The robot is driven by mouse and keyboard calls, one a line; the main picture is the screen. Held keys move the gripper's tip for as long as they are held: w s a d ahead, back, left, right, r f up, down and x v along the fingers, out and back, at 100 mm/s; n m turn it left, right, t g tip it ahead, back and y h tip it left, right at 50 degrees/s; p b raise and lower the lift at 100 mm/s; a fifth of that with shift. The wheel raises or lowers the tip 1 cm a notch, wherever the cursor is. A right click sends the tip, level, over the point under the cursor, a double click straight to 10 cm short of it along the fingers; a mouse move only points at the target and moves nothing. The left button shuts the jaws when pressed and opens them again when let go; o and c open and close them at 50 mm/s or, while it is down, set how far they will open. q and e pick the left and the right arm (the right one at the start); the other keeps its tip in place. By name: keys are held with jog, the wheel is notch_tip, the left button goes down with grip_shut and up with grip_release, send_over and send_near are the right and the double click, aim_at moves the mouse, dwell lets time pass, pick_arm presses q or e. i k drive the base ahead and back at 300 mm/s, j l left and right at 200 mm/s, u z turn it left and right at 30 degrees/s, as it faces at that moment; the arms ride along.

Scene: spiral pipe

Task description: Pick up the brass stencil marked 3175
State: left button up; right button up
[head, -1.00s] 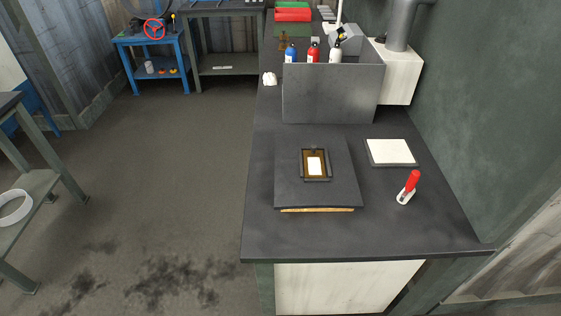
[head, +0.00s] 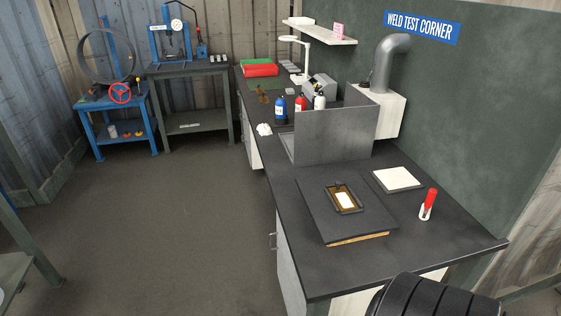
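I cannot read the mark 3175 on anything in the head view. Small brownish, brass-coloured pieces (head: 264,97) stand on the far part of the bench, by a green mat; they are too small to tell whether they are stencils. Nearer, a dark frame with a brown inside and a white card (head: 345,199) lies on a black slab.
The dark bench (head: 335,275) runs along the right wall. On it are a grey metal screen (head: 335,135), blue (head: 280,109) and red (head: 301,109) bottles, a white pad (head: 397,179) and a red-and-white marker (head: 428,204). The floor (head: 170,230) to the left is clear.

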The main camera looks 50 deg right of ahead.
aim_at(342, 198)
jog(key=i+j+z, duration=0.4)
jog(key=i, duration=0.3)
jog(key=i+j+z, duration=0.4)
jog(key=i+j, duration=0.25)
jog(key=i+z, duration=0.2)
jog(key=z, duration=0.2)
jog(key=i+z, duration=0.25)
jog(key=z, duration=0.15)
jog(key=i+j+z, duration=0.15)
jog(key=z, duration=0.25)
jog(key=i+j+z, duration=0.2)
jog(key=z, duration=0.2)
jog(key=i+j+z, duration=0.2)
jog(key=z, duration=0.25)
